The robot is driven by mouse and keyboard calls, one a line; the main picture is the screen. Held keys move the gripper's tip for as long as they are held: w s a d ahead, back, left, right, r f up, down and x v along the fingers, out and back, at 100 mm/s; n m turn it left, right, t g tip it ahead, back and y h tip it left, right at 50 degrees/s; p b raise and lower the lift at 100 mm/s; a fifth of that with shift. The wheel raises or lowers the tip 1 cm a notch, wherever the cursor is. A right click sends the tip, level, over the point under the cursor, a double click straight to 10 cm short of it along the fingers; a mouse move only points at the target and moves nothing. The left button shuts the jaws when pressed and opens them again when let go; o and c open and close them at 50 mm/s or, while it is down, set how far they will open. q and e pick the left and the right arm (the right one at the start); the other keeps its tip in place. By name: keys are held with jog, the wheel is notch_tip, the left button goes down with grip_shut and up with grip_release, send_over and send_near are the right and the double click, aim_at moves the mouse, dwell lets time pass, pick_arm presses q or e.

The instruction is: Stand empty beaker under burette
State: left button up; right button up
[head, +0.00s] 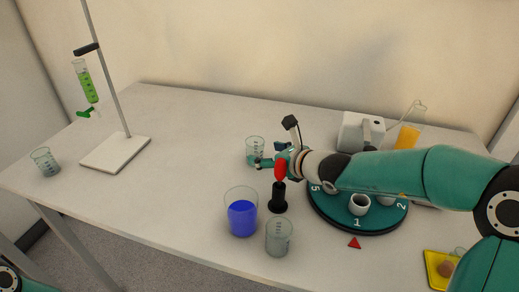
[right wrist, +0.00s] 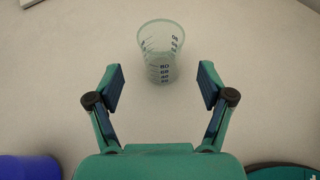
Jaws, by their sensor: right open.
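An empty clear beaker (head: 254,146) stands on the table, just beyond my right gripper (head: 259,162). In the right wrist view the beaker (right wrist: 161,42) stands upright, centred between the open fingers of the gripper (right wrist: 160,88) and slightly ahead of them, touching neither. The burette (head: 86,82) holds green liquid and hangs clamped on a stand with a white base plate (head: 115,152) at the left. Other clear beakers stand at the far left (head: 44,162) and at the front (head: 279,238). My left gripper is out of view.
A beaker with blue liquid (head: 242,214) and a black bottle-like item with a red top (head: 279,192) stand near my right gripper. A numbered teal turntable (head: 335,216) with white cups lies under my right arm. The table between stand and gripper is clear.

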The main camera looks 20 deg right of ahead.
aim_at(261, 151)
jog(key=x, duration=0.5)
jog(key=shift+w+a+f+p, duration=0.1)
jog(key=shift+w+p, duration=0.2)
jog(key=c, duration=1.3)
